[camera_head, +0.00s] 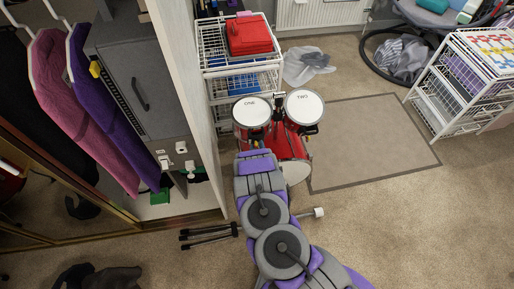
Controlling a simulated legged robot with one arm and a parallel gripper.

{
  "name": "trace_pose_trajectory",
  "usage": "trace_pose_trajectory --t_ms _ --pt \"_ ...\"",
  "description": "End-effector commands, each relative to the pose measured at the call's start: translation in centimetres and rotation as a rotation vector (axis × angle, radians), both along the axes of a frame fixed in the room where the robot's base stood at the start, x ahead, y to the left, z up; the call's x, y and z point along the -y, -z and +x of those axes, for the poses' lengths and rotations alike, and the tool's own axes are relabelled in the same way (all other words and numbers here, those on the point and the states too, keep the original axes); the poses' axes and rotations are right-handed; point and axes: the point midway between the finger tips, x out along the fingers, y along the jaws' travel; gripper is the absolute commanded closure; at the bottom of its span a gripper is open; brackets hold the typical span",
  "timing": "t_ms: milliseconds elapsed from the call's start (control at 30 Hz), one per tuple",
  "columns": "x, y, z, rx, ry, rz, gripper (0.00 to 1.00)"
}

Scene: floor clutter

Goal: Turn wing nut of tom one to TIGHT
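Tom one (252,111) is a red drum with a white head marked ONE, above the left side of the red bass drum (287,146). Tom two (304,107), marked TWO, stands to its right. The wing nut of tom one is too small or hidden to make out. My arm reaches up from the bottom of the picture, and my gripper (254,152) is at its far end, just below tom one. I cannot tell whether it touches the drum. Its fingers are not clear. My arm hides part of the bass drum.
A white wire drawer rack (214,72) with a red case (249,35) stands behind the toms. A wardrobe side panel (184,60) is close on the left. Black rods (208,235) stick out left of my arm. A bordered mat (372,140) and clear carpet lie to the right.

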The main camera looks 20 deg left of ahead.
Motion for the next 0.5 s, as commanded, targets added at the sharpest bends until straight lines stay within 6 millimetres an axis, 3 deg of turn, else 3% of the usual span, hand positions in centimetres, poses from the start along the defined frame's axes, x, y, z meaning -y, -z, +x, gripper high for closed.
trace_pose_trajectory --t_ms 133,500 --pt "-0.01 -0.03 -0.01 0.0 0.0 0.0 0.62" --pt "-0.06 -0.03 -0.03 0.0 -0.001 0.001 0.97"
